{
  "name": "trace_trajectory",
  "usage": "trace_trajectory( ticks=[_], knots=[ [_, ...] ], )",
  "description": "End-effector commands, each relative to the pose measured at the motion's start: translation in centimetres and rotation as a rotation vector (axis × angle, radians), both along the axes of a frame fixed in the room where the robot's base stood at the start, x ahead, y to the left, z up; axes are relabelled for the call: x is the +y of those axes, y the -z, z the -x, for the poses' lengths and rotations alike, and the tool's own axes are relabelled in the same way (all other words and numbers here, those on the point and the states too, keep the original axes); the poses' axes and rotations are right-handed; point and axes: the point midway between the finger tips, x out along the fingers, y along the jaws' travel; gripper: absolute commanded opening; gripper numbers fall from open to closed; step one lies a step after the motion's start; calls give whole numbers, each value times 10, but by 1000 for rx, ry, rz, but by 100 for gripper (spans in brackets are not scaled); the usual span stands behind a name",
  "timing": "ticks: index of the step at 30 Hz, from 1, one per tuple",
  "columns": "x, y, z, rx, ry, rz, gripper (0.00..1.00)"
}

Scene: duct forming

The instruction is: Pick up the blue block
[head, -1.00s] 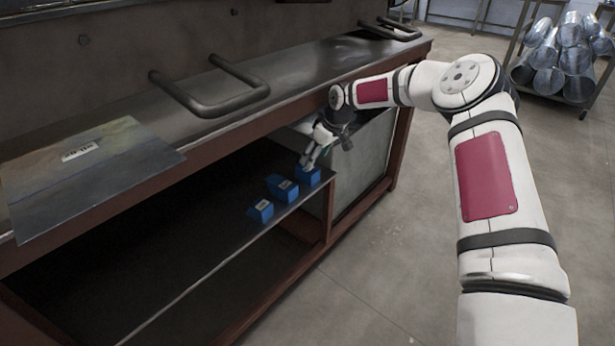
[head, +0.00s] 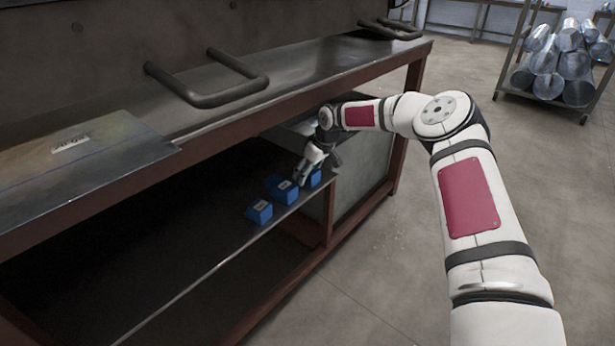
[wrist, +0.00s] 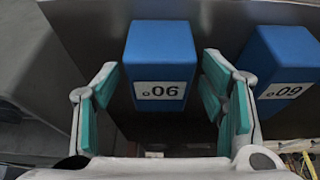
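In the wrist view my gripper (wrist: 160,100) is open, with teal pads apart. One blue block (wrist: 161,52), its label reading like "06", lies ahead between the fingers, with gaps on both sides. A second blue block (wrist: 283,62) is outside the right finger. I cannot tell which head-view block is ahead.
The dark shelf (head: 190,243) lies under a metal bench top (head: 320,72), whose edge overhangs it. A loose sheet (head: 85,165) lies on the bench at left. A rack of metal ducts (head: 560,62) stands far right.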

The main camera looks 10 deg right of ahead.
Motion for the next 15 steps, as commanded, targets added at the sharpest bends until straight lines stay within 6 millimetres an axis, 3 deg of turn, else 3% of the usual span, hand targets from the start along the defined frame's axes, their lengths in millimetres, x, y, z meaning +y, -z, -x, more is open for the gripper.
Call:
trace_trajectory(
  ticks=[1,8,15],
  knots=[
    [0,0,0,0,0,0,56],
    [0,0,0,0,0,0,4],
    [0,-1,0,-1,0,-1,2]
  ],
)
